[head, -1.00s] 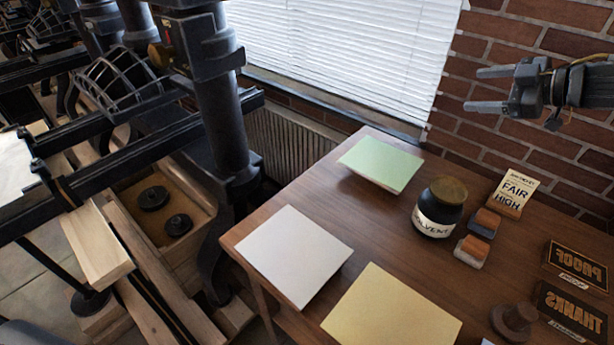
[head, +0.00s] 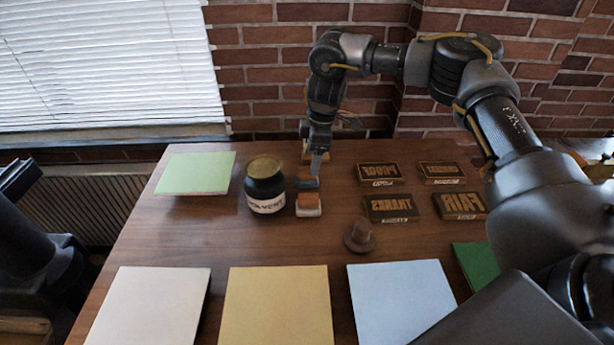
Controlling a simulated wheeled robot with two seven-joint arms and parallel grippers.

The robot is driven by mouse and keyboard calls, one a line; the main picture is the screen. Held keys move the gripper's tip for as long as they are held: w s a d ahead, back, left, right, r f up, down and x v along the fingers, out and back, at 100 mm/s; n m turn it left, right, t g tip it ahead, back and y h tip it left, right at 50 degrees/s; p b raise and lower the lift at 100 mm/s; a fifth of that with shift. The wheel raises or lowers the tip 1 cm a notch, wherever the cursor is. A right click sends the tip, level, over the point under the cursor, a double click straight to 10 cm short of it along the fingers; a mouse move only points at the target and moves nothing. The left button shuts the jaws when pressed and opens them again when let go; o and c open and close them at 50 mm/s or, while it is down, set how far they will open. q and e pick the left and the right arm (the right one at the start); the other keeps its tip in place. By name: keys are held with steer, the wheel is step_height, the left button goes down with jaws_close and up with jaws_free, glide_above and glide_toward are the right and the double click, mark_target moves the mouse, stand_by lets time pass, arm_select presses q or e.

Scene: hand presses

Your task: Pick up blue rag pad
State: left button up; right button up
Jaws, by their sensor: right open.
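Two small pads stand in a line on the wooden table, right of the solvent jar. The farther one, the blue rag pad (head: 306,184), has a blue-grey part and is largely covered by my right gripper. The nearer one, a pad with a white base and orange-brown top (head: 309,205), is in plain view. My right gripper (head: 312,169) points down over the blue pad, open, with its fingers at or just above it. I cannot tell whether they touch it. My left gripper is out of view.
The solvent jar (head: 265,186) stands close left of the pads. Type blocks such as PROOF (head: 380,173) and THANKS (head: 391,208) lie to the right. A brown knob (head: 360,237) stands nearer. White, yellow and blue sheets line the front; a green sheet (head: 196,172) lies back left.

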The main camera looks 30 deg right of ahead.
mark_target(308, 169)
steer(key=shift+a+f, duration=0.1)
steer(key=shift+f, duration=0.35)
steer(key=shift+a+f, duration=0.15)
steer(key=shift+f, duration=0.2)
steer(key=f, duration=0.1)
steer(key=a+f+p, duration=0.1)
steer(key=f, duration=0.1)
steer(key=shift+w+f, duration=0.2)
steer(key=shift+f, duration=0.05)
steer(key=shift+f+p, duration=0.3)
steer(key=shift+f, duration=0.15)
steer(key=c, duration=1.1)
steer(key=shift+r, duration=0.1)
